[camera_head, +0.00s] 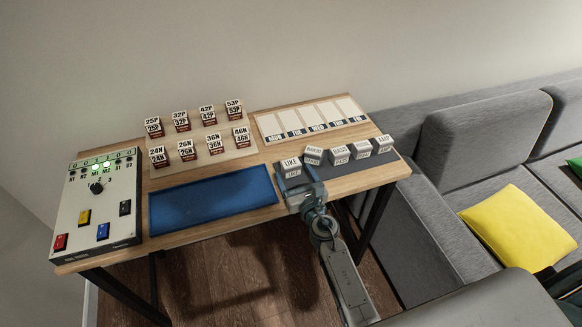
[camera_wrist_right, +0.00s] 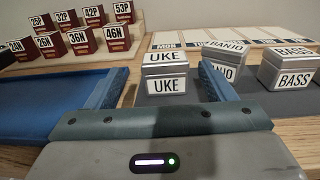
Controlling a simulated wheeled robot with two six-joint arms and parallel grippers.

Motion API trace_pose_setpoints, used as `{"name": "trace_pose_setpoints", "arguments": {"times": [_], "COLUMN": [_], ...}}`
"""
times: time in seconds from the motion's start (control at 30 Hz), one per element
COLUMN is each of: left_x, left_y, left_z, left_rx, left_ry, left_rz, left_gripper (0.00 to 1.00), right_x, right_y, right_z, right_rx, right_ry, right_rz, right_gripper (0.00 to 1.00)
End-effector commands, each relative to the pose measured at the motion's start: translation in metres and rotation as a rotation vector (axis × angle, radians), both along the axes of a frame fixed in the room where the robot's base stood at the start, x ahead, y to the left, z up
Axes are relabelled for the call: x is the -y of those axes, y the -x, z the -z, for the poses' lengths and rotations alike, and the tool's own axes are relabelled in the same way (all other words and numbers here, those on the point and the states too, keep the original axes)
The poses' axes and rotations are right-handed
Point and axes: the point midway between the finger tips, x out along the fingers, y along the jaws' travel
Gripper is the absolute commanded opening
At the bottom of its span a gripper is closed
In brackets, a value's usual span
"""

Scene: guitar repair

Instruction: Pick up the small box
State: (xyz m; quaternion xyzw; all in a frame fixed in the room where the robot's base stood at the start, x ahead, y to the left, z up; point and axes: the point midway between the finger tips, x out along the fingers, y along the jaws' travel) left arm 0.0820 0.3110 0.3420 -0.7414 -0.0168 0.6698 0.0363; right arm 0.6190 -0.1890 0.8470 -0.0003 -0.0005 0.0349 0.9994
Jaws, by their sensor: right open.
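A small grey-and-white box labelled UKE (camera_head: 291,165) stands at the left end of a row of similar boxes on a dark grey mat. It also shows in the right wrist view (camera_wrist_right: 165,77), upright between and beyond my fingers. My right gripper (camera_head: 298,178) is open, at the table's front edge right by the UKE box. In the right wrist view, one blue finger of my right gripper (camera_wrist_right: 163,88) is on each side of this box, with gaps visible. I cannot tell how far the fingers reach along its sides. My left gripper is not in view.
A BANJO box (camera_wrist_right: 225,62) stands close behind the right finger, and a BASS box (camera_wrist_right: 290,72) farther right. A blue tray (camera_head: 213,202) lies left of the gripper. Several red-and-white boxes stand on a light board (camera_head: 207,158). A control panel (camera_head: 97,207) fills the left end.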

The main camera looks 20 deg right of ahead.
Motion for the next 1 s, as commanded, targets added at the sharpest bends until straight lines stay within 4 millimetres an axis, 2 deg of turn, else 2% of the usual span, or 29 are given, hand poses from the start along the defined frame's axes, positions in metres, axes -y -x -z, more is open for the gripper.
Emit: {"name": "trace_pose_setpoints", "arguments": {"times": [0.23,0.37,0.57,0.83,1.0], "left_x": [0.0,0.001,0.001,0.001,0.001], "left_y": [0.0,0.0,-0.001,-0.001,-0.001], "left_z": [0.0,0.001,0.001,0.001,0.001], "left_rx": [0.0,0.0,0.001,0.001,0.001], "left_ry": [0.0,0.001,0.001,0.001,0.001], "left_rz": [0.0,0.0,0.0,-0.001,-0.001], "left_gripper": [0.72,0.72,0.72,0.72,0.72], "right_x": [0.003,0.003,0.003,0.003,0.003], "right_y": [-0.037,-0.044,-0.045,-0.044,-0.044], "right_z": [-0.001,-0.001,-0.001,-0.001,-0.001], "right_rx": [0.001,0.0,0.0,0.0,0.0], "right_ry": [0.0,-0.001,-0.001,-0.001,-0.001], "right_rz": [0.001,0.001,0.001,0.001,0.001], "right_gripper": [0.76,0.76,0.76,0.27,0.27]}}
